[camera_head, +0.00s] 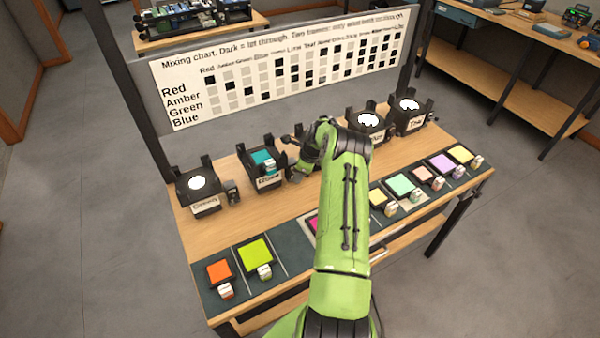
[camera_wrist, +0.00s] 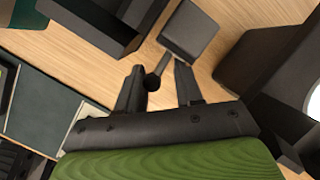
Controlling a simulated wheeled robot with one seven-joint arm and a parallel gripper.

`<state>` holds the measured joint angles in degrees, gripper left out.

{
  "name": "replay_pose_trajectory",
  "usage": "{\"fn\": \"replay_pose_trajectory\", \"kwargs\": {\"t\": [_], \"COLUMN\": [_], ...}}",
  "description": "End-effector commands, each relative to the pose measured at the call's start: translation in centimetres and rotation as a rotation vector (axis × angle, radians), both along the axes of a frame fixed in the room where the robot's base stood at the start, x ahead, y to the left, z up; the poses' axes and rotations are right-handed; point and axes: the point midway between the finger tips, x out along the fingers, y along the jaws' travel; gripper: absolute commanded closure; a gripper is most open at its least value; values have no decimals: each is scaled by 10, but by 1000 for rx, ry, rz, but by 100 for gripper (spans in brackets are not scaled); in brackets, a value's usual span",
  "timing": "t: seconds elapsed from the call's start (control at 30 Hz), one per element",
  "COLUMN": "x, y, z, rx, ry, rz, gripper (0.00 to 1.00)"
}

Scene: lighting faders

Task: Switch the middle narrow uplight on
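A row of black uplights stands along the back of the wooden bench. The middle uplight is mostly hidden behind my green arm in the head view, so I cannot tell whether it is lit. My gripper (camera_head: 303,152) is low at that middle place. In the wrist view my gripper (camera_wrist: 160,68) has its two dark fingers apart. A small dark round knob (camera_wrist: 152,82) shows between them, close to the left finger. A thin stem near the fingertips leads to a dark square block (camera_wrist: 188,33). I cannot tell whether either finger touches them.
The far-left uplight (camera_head: 198,183) and two right uplights (camera_head: 368,119) (camera_head: 409,104) show white tops. The second uplight (camera_head: 264,181) holds a teal filter. Coloured filters, including an orange one (camera_head: 219,270), lie along the front. A mixing chart (camera_head: 215,105) stands behind.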

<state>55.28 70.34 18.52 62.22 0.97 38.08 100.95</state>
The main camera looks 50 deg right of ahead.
Motion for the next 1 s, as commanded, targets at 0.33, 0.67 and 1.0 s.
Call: {"fn": "replay_pose_trajectory", "kwargs": {"t": [0.33, 0.67, 1.0], "x": [3, 0, -6], "y": [2, 1, 3], "z": [1, -1, -22], "rx": [0, -25, -135], "ry": [-8, -86, -450], "rz": [7, 9, 3], "gripper": [54, 54, 54]}}
